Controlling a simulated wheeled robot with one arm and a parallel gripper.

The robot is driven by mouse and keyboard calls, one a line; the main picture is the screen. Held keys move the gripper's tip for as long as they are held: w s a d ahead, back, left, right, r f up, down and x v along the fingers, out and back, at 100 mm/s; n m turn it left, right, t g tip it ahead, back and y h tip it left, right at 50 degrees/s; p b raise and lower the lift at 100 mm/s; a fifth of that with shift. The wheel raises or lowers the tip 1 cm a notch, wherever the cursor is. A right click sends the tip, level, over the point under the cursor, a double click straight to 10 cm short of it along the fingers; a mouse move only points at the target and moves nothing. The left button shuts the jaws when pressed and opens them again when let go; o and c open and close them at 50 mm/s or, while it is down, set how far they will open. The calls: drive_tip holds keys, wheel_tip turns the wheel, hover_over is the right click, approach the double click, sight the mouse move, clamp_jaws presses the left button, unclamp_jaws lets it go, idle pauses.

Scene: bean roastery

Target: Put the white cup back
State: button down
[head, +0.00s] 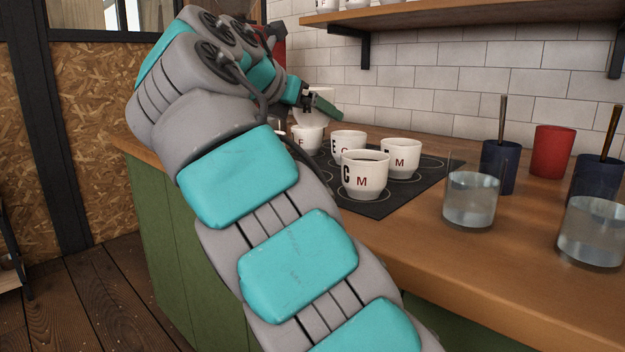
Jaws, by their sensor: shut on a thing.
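My gripper (309,101) is at the far end of my arm, above the back left of a black mat (425,178) on the wooden counter. It is shut on a white cup (323,94), which is partly hidden by the gripper and appears to be held above the mat. Several white lettered cups stand upright on the mat: one with C and M (364,181) in front, one with M (401,160) at right, one with E (347,147) behind, and one with F (307,141) farther left. White rings are drawn on the mat. My arm hides its left part.
Two glasses of water (474,207) (592,238) stand at the right of the counter (470,275). Behind them are dark blue cups (500,168) with upright sticks and a red cup (553,152). A wooden shelf (450,16) hangs on the tiled wall above.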

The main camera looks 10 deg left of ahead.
wheel_tip(320, 180, down, 6)
drive_tip(key=b, duration=0.4)
drive_tip(key=shift+r+b, duration=0.25)
drive_tip(key=shift+b, duration=0.05)
drive_tip(key=shift+a+f+b, duration=0.1)
drive_tip(key=shift+f+b, duration=1.1)
drive_tip(key=shift+f, duration=0.9)
drive_tip(key=shift+f, duration=0.15)
unclamp_jaws()
drive_tip(key=p+v, duration=0.1)
drive_tip(key=v, duration=0.3)
drive_tip(key=p+v, duration=0.1)
drive_tip(key=v, duration=0.2)
drive_tip(key=p+v, duration=0.1)
drive_tip(key=v, duration=0.3)
drive_tip(key=shift+s+r, duration=0.2)
drive_tip(key=shift+r, duration=0.2)
drive_tip(key=shift+s+a, duration=0.1)
drive_tip(key=shift+s, duration=0.2)
